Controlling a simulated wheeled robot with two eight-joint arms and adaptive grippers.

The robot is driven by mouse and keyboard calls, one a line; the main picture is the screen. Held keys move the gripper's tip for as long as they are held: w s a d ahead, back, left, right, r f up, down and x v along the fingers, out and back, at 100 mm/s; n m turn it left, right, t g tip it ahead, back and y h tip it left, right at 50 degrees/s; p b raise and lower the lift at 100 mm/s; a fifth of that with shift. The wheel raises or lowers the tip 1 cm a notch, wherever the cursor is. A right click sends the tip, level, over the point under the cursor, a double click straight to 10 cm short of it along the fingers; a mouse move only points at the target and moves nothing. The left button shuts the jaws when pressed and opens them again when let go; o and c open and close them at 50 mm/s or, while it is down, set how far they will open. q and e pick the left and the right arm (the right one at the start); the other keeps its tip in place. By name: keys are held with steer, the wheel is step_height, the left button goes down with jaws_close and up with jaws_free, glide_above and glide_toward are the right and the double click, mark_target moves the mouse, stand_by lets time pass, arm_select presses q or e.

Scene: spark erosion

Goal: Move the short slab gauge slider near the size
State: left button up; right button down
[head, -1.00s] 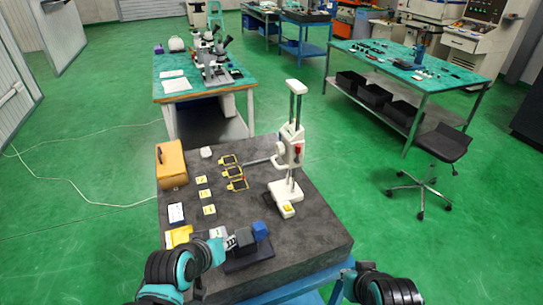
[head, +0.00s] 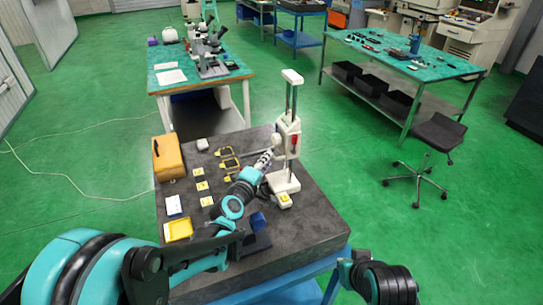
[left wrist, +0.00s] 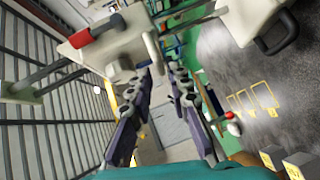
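A white height gauge (head: 284,186) stands upright on the dark slab (head: 318,215). Its slider (head: 287,138), with a red part at its side, sits about midway up the twin column. In the left wrist view the slider (left wrist: 112,42) is at the upper left, just beyond the fingers. My left gripper (head: 265,160) is at the slider's left side in the head view. Its fingers, in the left wrist view (left wrist: 162,72), are apart with a gap between them. I cannot tell whether they touch the slider. My right gripper is out of view; only its arm shows.
On the slab are an orange case (head: 168,157), yellow frames (head: 228,160), small blocks (head: 201,186), a yellow tray (head: 178,229) and a blue item (head: 258,221), partly behind my left arm. A stool (head: 437,140) stands on the green floor at right.

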arm_select(q)
steer(key=x, duration=0.5)
steer(key=shift+b, duration=0.3)
jaws_close()
step_height(320, 180, down, 5)
steer(key=b, duration=0.4)
steer(key=shift+f, duration=0.2)
steer(key=shift+r, duration=0.15)
jaws_free()
steer(key=shift+s, duration=0.1)
steer(key=v, duration=1.2)
